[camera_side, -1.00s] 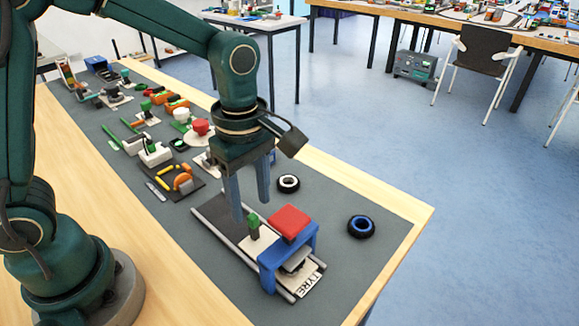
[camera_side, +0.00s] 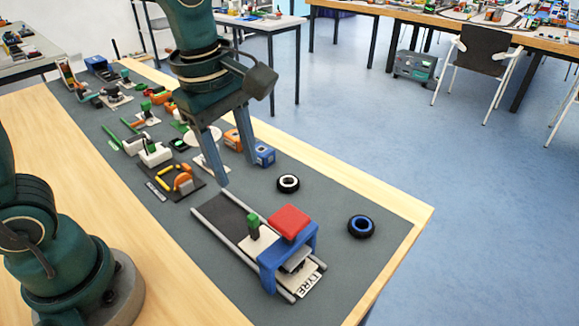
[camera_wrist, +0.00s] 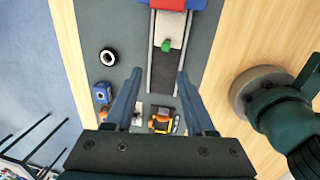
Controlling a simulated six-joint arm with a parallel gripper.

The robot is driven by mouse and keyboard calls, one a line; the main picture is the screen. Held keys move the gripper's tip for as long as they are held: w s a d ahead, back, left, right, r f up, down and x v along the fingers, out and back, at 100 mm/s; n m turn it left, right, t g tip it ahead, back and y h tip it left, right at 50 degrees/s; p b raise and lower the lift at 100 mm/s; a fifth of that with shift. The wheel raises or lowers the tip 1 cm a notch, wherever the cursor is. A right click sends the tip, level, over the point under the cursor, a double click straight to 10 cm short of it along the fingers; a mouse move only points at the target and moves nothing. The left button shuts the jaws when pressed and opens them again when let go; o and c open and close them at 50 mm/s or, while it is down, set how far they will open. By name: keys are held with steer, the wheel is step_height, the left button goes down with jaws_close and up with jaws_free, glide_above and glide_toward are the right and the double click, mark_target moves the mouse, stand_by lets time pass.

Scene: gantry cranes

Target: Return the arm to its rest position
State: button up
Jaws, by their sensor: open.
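My gripper (camera_side: 234,163) is open and empty, raised above the grey mat, up and left of the blue gantry. In the wrist view my gripper (camera_wrist: 156,84) has its two blue fingers spread wide over the conveyor track, with nothing between them. The blue gantry (camera_side: 268,275) with a red block (camera_side: 289,221) on top stands over the track (camera_side: 219,213) at the front of the mat. A green block (camera_side: 253,224) stands on a pale plate beside the gantry.
A white-rimmed tyre (camera_side: 288,183) and a blue-rimmed tyre (camera_side: 361,226) lie on the mat (camera_side: 340,270). A blue box (camera_side: 265,155) and an orange box (camera_side: 233,140) stand behind. Several small models crowd the far left. The front right of the mat is clear.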

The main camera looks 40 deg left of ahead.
steer(key=s+a+m+t, duration=0.3)
steer(key=s+m, duration=0.5)
steer(key=m, duration=1)
steer(key=shift+s+a+r+t, duration=0.2)
steer(key=shift+t, duration=0.3)
